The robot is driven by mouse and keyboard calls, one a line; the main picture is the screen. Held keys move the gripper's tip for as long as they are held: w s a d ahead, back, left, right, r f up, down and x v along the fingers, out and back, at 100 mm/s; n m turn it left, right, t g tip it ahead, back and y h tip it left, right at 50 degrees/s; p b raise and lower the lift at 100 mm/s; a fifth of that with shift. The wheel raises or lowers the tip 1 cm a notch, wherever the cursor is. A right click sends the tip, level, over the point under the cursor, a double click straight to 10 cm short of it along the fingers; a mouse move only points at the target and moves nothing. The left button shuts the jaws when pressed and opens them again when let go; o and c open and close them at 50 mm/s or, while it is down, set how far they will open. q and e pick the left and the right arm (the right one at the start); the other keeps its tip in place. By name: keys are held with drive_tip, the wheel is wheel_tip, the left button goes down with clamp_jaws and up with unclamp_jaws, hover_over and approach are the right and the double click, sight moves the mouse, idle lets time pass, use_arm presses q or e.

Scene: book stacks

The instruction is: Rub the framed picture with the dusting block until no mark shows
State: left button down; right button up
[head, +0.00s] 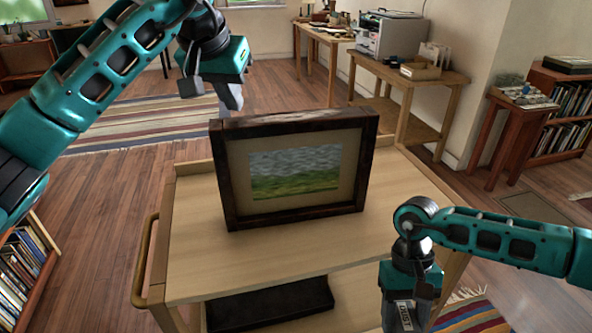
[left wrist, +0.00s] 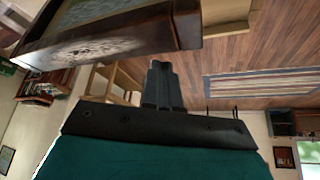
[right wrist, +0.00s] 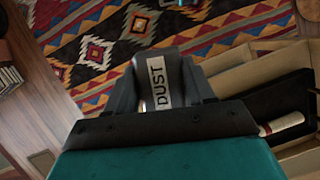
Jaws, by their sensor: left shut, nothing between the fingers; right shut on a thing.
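The framed picture (head: 295,172) stands upright on the wooden cart's top in the head view, with a dark wood frame around a grey and green landscape. A pale, dusty-looking patch (left wrist: 100,48) shows on its frame in the left wrist view; the frame's top also looks paler in the head view. My left gripper (head: 233,100) is shut and empty, pointing down by the frame's upper left corner; I cannot tell if it touches. My right gripper (right wrist: 160,85) is shut on the dusting block (right wrist: 157,78), labelled DUST, by the cart's front right side, apart from the picture.
The cart top (head: 205,262) is bare around the picture. A dark tray (head: 270,303) lies on its lower level, and a curved handle (head: 143,262) is at its left. A table with a printer (head: 390,35) stands behind right. A small side table (head: 515,110) stands farther right.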

use_arm(q)
drive_tip(key=shift+f, duration=0.4)
use_arm(e)
drive_tip(key=shift+f, duration=0.2)
use_arm(q)
drive_tip(key=shift+r, duration=0.1)
use_arm(e)
drive_tip(key=shift+r, duration=0.1)
